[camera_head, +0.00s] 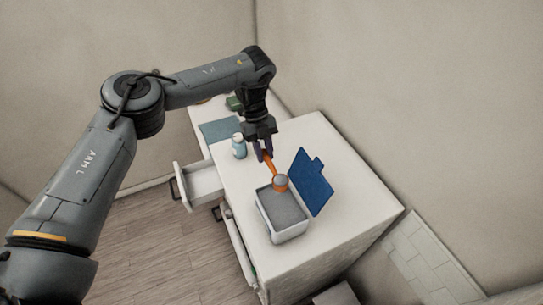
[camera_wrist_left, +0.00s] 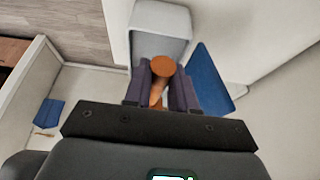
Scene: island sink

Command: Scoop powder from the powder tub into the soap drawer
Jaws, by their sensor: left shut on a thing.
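My left gripper (camera_head: 265,154) is shut on the handle of an orange scoop (camera_head: 270,164), above the white counter. The scoop's round cup (camera_head: 281,182) is at the far end of the powder tub (camera_head: 291,236), near its rim; its top looks grey, and I cannot tell how full it is. The tub is open and holds grey powder (camera_head: 285,208). Its blue lid (camera_head: 312,182) stands raised on the right side. The soap drawer (camera_head: 203,183) is pulled out at the left. In the left wrist view the orange cup (camera_wrist_left: 163,66) shows between the fingers. My right gripper is not in view.
A small bottle (camera_head: 239,146) stands on the counter (camera_head: 345,190) left of my gripper. A blue-grey mat (camera_head: 219,130) and a green item (camera_head: 234,103) lie farther back. The counter's right side is clear.

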